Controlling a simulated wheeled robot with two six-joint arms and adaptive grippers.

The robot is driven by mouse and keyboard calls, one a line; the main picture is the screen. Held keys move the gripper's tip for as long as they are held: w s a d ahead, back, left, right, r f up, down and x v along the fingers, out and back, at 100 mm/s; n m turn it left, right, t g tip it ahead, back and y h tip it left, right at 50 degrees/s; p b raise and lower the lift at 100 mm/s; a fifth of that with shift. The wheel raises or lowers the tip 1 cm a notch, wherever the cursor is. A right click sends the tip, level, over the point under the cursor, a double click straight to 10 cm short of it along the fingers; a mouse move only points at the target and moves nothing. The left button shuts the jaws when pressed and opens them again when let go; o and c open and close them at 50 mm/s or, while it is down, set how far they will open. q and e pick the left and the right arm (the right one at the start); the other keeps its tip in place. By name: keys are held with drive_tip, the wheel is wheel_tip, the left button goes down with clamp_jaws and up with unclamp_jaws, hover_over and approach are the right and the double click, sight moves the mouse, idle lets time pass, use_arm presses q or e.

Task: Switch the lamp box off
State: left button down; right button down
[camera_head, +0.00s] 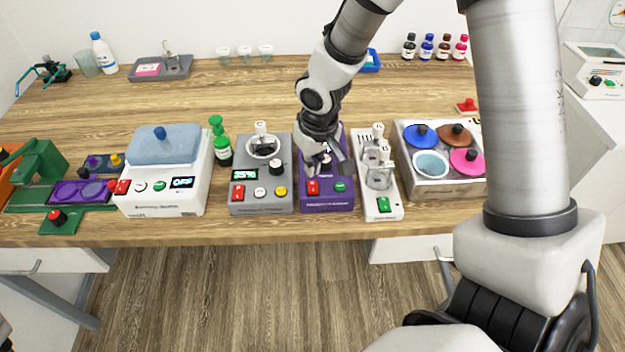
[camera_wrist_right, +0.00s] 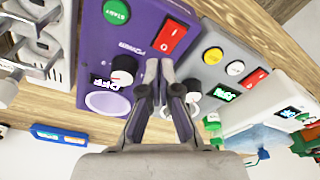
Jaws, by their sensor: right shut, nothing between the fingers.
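The purple box (camera_head: 327,203) stands at the front of the bench; it is likely the lamp box, but I cannot read its name. It has a red rocker switch (camera_head: 312,187) and a green button (camera_head: 340,186). In the right wrist view the purple box (camera_wrist_right: 140,45) also shows a dark knob (camera_wrist_right: 123,72), a round lilac disc (camera_wrist_right: 107,103) and a small display that seems to read OFF (camera_wrist_right: 105,83). My right gripper (camera_head: 318,160) is shut and empty over this box, its tips (camera_wrist_right: 160,68) near the knob and red switch (camera_wrist_right: 173,39). Contact is unclear. My left gripper is not in view.
Left of the purple box is a grey device (camera_head: 260,205) with a knob and buttons; right is a white device (camera_head: 383,208) with glass vessels. A white box (camera_head: 160,203) and a tray of coloured lids (camera_head: 470,190) stand farther out. The bench behind is mostly clear.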

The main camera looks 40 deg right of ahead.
sight(313, 181)
wheel_tip(313, 181, up, 5)
drive_tip(key=p, duration=0.3)
drive_tip(key=shift+r+p, duration=0.1)
drive_tip(key=shift+p, duration=0.25)
